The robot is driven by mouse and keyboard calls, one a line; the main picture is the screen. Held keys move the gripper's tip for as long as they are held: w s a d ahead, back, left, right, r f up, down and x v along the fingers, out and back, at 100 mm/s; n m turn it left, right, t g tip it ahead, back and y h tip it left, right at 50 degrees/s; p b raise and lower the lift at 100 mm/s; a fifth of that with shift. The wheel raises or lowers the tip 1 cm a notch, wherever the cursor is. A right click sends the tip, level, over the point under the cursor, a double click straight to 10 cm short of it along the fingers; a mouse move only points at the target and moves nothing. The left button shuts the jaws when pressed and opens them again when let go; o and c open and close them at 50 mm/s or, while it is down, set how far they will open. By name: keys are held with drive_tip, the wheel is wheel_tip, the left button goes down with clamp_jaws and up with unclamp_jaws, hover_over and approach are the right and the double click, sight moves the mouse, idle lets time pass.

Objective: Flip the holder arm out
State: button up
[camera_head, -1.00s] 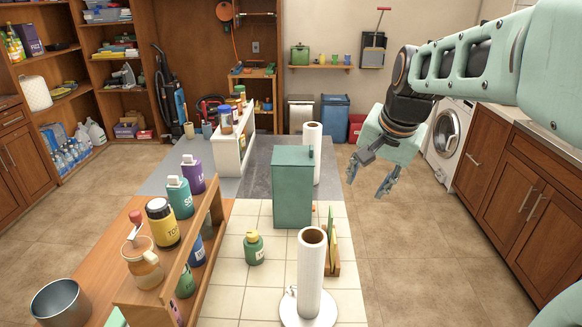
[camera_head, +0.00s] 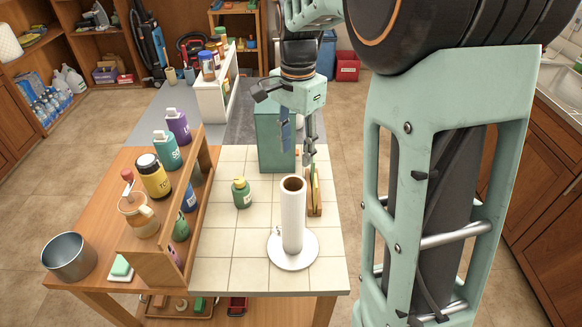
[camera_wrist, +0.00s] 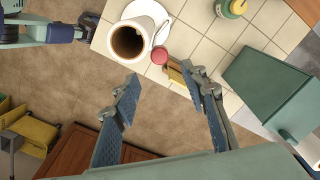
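A paper towel roll (camera_head: 293,215) stands upright on a round white holder base (camera_head: 304,252) near the front of the tiled counter. A small thin metal piece (camera_head: 278,231), perhaps the holder arm, shows low at the roll's left; its exact pose is too small to tell. My gripper (camera_head: 298,150) is open and empty, pointing down behind the roll and in front of the teal box (camera_head: 268,130). In the wrist view, my gripper (camera_wrist: 164,78) has its fingers wide apart, with the roll (camera_wrist: 128,42) and white base (camera_wrist: 148,10) beyond the tips, not touched.
A wooden stand with thin boards (camera_head: 314,195) is close to the roll's right. A green bottle (camera_head: 241,193) stands to its left. A wooden shelf rack (camera_head: 160,265) with several bottles lines the left side.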

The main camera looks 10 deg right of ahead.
wheel_tip(320, 180, down, 10)
drive_tip(key=shift+r, duration=0.1)
idle(0.4)
clamp_jaws()
